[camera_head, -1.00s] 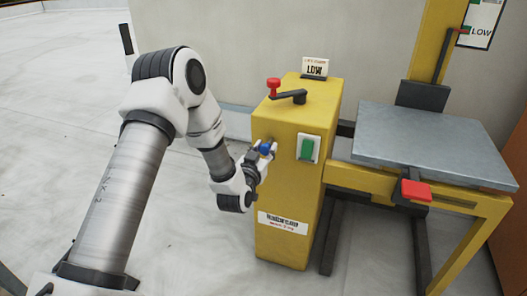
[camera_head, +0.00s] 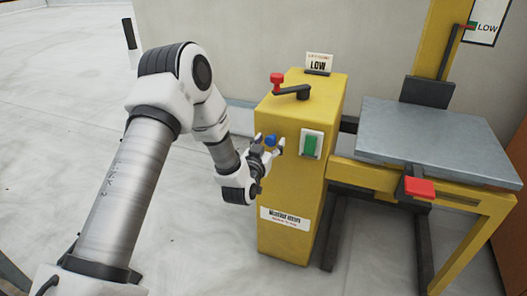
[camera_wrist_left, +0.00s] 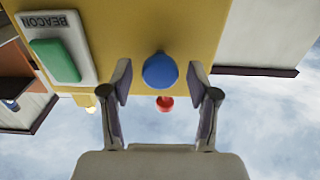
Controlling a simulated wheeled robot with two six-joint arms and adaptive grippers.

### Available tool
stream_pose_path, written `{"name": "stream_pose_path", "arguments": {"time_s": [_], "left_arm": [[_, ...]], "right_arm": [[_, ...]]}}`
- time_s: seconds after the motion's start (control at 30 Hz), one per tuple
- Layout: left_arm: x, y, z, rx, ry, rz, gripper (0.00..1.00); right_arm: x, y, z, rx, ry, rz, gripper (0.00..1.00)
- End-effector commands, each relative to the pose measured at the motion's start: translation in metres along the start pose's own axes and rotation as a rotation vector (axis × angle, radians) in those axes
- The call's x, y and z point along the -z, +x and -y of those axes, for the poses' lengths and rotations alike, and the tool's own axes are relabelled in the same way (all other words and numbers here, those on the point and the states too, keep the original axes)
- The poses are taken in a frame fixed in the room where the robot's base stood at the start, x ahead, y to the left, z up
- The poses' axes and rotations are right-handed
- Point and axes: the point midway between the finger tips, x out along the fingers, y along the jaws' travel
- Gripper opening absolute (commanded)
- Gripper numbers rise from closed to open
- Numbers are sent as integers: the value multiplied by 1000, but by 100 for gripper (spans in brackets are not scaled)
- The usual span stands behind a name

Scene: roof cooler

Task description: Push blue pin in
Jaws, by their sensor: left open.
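The blue pin (camera_head: 270,141) sticks out of the front face of the yellow cabinet (camera_head: 286,186), left of a green switch. My left gripper (camera_head: 267,146) is open at the cabinet face, with its fingers near the pin. In the left wrist view the blue pin (camera_wrist_left: 161,71) shows as a round head between the two open fingertips (camera_wrist_left: 158,84), with a gap on both sides. The wrist view is upside down. How deep the pin sits in the cabinet is hidden. My right gripper is not in view.
A green switch (camera_head: 310,145) on a white plate, labelled BEACON in the wrist view, sits just right of the pin. A grey platform (camera_head: 435,140) with a red pedal (camera_head: 419,187) stands right.

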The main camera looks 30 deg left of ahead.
Motion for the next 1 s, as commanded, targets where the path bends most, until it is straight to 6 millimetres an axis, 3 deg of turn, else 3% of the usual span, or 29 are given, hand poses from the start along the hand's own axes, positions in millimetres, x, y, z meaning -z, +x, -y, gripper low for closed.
{"name": "stream_pose_path", "arguments": {"time_s": [0.2,0.4,0.53,1.0], "left_arm": [[-1,-56,0,1,-3,5,60],[0,-94,0,0,-2,2,60],[0,-103,0,0,-2,0,60],[0,-102,0,0,-1,-1,60]], "right_arm": [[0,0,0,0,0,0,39],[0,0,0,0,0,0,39],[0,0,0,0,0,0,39],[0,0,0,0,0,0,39]]}}
